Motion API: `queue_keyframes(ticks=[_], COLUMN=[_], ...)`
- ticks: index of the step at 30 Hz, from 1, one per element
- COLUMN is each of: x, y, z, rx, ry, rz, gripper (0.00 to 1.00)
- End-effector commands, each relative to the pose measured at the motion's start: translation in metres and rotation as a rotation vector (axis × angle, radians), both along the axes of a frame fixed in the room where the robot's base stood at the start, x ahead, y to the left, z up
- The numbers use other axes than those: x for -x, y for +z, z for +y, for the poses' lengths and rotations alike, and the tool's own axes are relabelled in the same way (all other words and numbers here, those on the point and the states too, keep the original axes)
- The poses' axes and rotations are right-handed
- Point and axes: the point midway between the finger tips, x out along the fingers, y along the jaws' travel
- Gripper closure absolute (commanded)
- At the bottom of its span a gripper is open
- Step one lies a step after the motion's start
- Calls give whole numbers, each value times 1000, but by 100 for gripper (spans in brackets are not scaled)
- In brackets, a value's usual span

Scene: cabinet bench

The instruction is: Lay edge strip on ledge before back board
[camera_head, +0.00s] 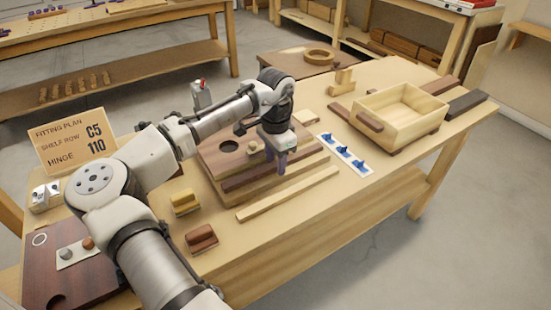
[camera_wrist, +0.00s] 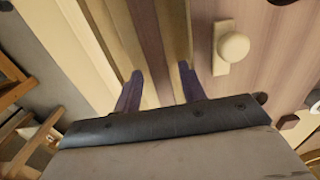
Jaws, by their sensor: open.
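A dark brown strip (camera_head: 240,179) runs along the front of the brown back board (camera_head: 212,153), which has a round hole. In the wrist view the dark strip (camera_wrist: 148,40) passes between my fingers, with paler wood on both sides; the board (camera_wrist: 265,55) lies to its right. I cannot tell whether this dark wood is the edge strip or part of the ledge. A long pale strip (camera_head: 288,195) lies on the bench in front. My gripper (camera_head: 280,167) is open and points down over the dark strip. Its finger height above the wood is unclear. My wrist hides part of the board.
A pale knob (camera_wrist: 234,46) stands on the board. Blue fittings on a white card (camera_head: 345,155) and an open wooden box (camera_head: 402,112) are to the right. A sign (camera_head: 75,140) stands behind.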

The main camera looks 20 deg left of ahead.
Motion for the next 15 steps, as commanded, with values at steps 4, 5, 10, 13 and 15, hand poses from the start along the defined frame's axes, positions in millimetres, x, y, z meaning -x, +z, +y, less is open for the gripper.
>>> queue_keyframes(ticks=[4,5,10,13,15], x=[-1,-1,-1,-1,-1], y=[13,18,54,76,90], z=[0,0,0,0,0], rx=[0,0,1,1,0], ry=[0,0,0,-1,0], rz=[-3,-3,-3,-3,-2], gripper=[59,59,59,59,59])
